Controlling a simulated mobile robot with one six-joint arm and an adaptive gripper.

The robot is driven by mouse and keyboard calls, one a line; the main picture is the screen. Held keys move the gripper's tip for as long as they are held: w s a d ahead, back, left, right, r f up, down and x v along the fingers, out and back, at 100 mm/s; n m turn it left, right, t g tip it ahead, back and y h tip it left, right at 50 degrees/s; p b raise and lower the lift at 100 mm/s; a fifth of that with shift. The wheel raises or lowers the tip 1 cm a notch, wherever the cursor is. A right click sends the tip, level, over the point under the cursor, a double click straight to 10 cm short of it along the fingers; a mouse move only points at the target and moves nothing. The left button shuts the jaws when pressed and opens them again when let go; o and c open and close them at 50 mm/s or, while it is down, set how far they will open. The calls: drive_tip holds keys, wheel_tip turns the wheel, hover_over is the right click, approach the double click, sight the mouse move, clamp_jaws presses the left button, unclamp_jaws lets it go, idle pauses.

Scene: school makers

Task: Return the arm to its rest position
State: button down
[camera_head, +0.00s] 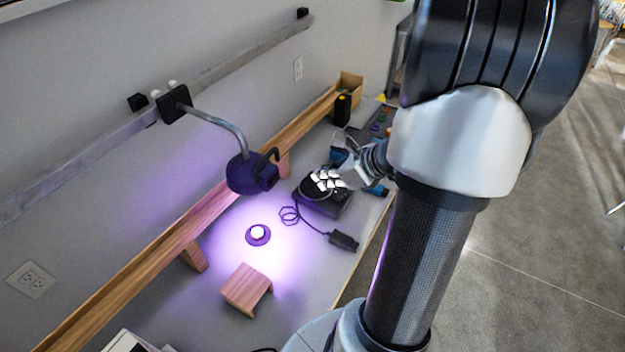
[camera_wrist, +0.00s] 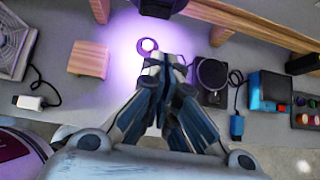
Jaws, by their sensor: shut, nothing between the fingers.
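My gripper (camera_head: 326,181) is at the end of my arm, above the workbench, in front of the black device in the head view. In the wrist view my gripper (camera_wrist: 164,62) has its fingers together with nothing between them. Its tips appear just below a small round puck, and they look clear of the bench, though the exact height cannot be told. My arm (camera_head: 425,255) fills the right of the head view and hides part of the bench's edge.
A lit lamp (camera_head: 250,173) hangs from the wall over a round puck (camera_head: 258,234). A wooden block (camera_head: 247,288), a black device (camera_head: 335,203) with a cable and a blue box (camera_wrist: 268,92) stand on the bench. A wooden rail (camera_head: 150,270) runs along the wall. Floor lies right.

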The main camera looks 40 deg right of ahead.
drive_tip(key=shift+s+d+r, duration=0.1)
drive_tip(key=shift+s+r, duration=0.2)
idle(0.4)
